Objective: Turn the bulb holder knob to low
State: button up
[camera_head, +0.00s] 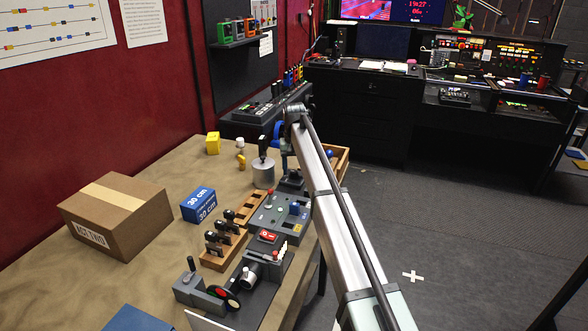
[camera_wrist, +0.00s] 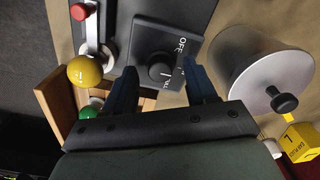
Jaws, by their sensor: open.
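In the wrist view a round black knob (camera_wrist: 160,69) stands on a dark box (camera_wrist: 180,32) with white lettering, partly covered, that looks like OFF and FULL. My gripper (camera_wrist: 162,73) is open, with one dark blue finger on each side of the knob. I see a gap on both sides, and cannot tell how far down the fingers reach. In the head view my gripper (camera_head: 279,138) is at the far end of the table, above a dark box (camera_head: 291,181) and largely hidden by my arm. No bulb can be made out for certain.
A grey cylinder with a black knob (camera_wrist: 265,75) stands close to the right finger. A yellow ball (camera_wrist: 84,70) and a green ball (camera_wrist: 91,107) are at left, by a wooden tray (camera_wrist: 58,100).

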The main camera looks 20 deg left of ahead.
aim_at(294, 171)
notch_tip(294, 171, up, 13)
dwell(0.5)
dwell(0.3)
